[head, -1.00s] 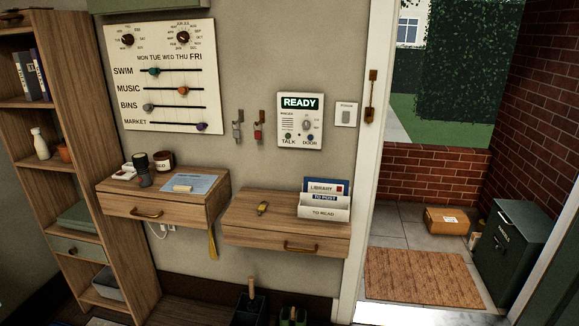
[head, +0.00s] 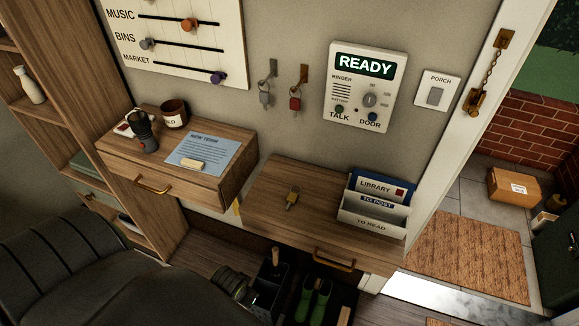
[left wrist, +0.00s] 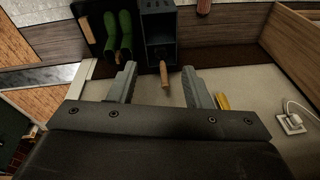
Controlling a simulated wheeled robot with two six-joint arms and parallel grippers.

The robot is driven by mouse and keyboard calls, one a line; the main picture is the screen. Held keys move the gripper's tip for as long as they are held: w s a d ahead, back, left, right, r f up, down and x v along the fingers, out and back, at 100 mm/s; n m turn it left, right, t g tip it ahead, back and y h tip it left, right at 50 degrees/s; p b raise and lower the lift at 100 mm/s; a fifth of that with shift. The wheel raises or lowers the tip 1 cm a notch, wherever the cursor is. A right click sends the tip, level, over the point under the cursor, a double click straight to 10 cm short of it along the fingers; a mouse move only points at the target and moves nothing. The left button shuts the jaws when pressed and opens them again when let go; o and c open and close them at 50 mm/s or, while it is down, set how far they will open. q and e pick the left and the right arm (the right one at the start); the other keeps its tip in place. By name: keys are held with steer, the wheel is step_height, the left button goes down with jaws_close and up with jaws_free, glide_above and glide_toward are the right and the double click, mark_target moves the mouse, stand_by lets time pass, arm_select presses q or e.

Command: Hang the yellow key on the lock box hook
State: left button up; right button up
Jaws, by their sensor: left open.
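On the wall above, a grey key (head: 265,95) and a red key (head: 295,98) hang from two hooks. I cannot make out a lock box for certain. My left gripper (left wrist: 160,70) is open and empty in the left wrist view, low over the floor area by the boots. My right gripper is not in view.
The letter rack (head: 375,208) stands on the drawer's right side. The left drawer (head: 225,190) holds a mug, a dark cylindrical item and a blue paper. Green boots (head: 313,297) and a dark stand (head: 268,285) are below. An intercom (head: 364,87) is on the wall; the doorway is right.

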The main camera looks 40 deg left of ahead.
arm_select(q)
step_height(320, 180, up, 18)
steer(key=w+d+p, duration=0.1)
steer(key=w+p, duration=0.1)
steer(key=p, duration=0.2)
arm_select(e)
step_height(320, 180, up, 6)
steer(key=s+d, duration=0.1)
arm_select(q)
step_height(320, 180, up, 10)
steer(key=n+g+h, duration=0.1)
steer(key=n+g, duration=0.1)
glide_above(292, 197)
steer(key=shift+f+b, duration=0.55)
steer(key=shift+f, duration=0.1)
step_height(292, 197, down, 5)
steer(key=b, duration=0.6)
steer(key=shift+r, duration=0.1)
steer(key=shift+f, duration=1.75)
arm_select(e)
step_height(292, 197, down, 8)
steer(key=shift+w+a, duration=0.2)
